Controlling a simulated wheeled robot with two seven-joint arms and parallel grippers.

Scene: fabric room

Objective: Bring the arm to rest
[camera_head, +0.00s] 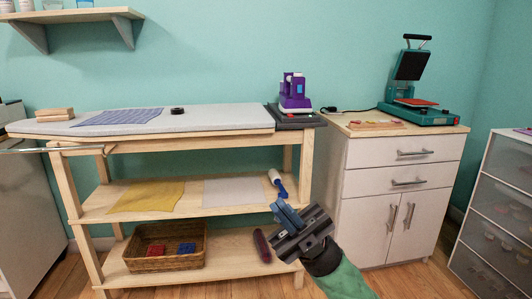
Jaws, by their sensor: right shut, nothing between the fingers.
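My right gripper (287,214) is in the lower middle of the head view, in front of the right end of the wooden shelf table. It is shut and holds nothing. My right arm with its green sleeve (343,280) comes in from the bottom edge. The gripper overlaps part of the lower shelves in the picture. My left gripper is not in view.
An ironing board (215,118) with a blue patterned cloth (120,117) lies on the wooden table. A purple machine (294,95) stands at its right end. A white cabinet (372,165) carries a green heat press (415,112). A wicker basket (165,262) sits on the bottom shelf.

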